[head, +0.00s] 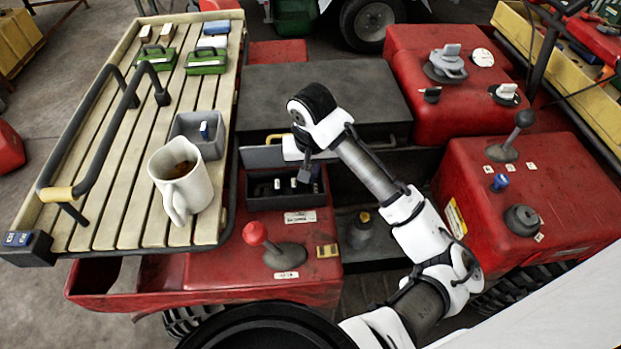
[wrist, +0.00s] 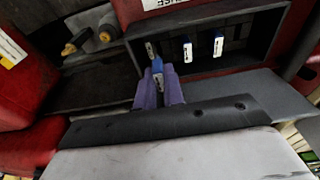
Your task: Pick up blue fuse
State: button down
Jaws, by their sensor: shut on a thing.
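My gripper (wrist: 158,92) is shut on a blue fuse (wrist: 157,68), whose blue top and pale label show between the purple fingers in the wrist view. The fingers are at the near edge of the dark fuse box (wrist: 270,58). Whether the held fuse is clear of the box I cannot tell. In the head view my gripper (head: 305,173) is over the right part of the fuse box (head: 270,202), and the held fuse is hidden.
A slatted rack (head: 110,150) left of the box holds a white mug (head: 182,180), a grey bin (head: 183,126) with a blue-topped piece, and green cases. A red-knobbed lever (head: 256,235) stands in front of the box. Red housings (head: 560,190) stand at the right.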

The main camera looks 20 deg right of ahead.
notch_tip(320, 180, up, 15)
jog(key=shift+r, duration=0.2)
dwell(1.0)
